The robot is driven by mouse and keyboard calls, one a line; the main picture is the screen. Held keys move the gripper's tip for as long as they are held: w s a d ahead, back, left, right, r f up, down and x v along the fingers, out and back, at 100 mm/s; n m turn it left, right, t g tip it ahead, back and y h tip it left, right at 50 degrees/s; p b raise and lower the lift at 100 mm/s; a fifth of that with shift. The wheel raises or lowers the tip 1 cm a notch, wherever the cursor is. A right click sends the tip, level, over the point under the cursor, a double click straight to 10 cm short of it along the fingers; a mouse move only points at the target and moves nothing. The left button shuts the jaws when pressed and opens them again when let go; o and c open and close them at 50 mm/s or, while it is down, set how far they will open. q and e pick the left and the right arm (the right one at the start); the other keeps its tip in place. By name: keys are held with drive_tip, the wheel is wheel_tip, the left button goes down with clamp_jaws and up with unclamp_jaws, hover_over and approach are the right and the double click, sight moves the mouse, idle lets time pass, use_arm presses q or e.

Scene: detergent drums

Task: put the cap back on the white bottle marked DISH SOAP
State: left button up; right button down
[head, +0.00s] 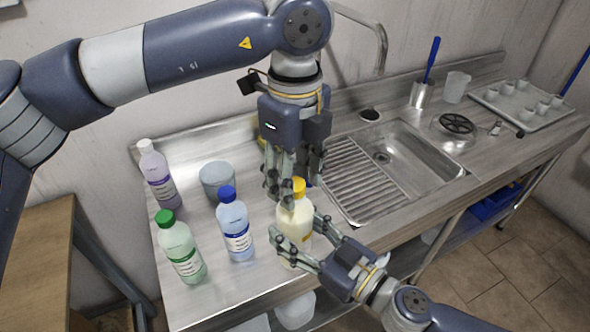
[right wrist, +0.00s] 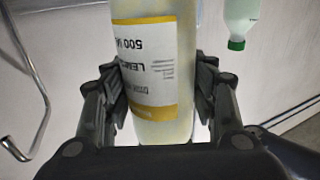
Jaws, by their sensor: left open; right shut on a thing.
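A cream-white bottle (head: 293,222) with a yellow cap (head: 299,187) stands upright on the steel counter. Its label in the right wrist view (right wrist: 145,65) shows "500" and letters starting "LEM"; I cannot read DISH SOAP on it. My right gripper (head: 300,243) is shut around the bottle's body, with fingers on both sides. My left gripper (head: 291,187) is open, pointing down over the bottle top, its fingers around or just behind the yellow cap. The cap appears to sit on the neck; whether it is seated is unclear. The left fingers partly hide the area behind.
Left of it stand a blue-capped bottle (head: 235,226), a green-capped bottle (head: 181,247), a purple bottle (head: 158,177) with a white cap and a grey tub (head: 216,179). The sink (head: 425,160) lies right, with a tray of cups (head: 520,118) beyond. Counter front edge is near.

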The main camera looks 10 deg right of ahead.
use_arm(q)
drive_tip(key=shift+c, duration=0.6)
clamp_jaws()
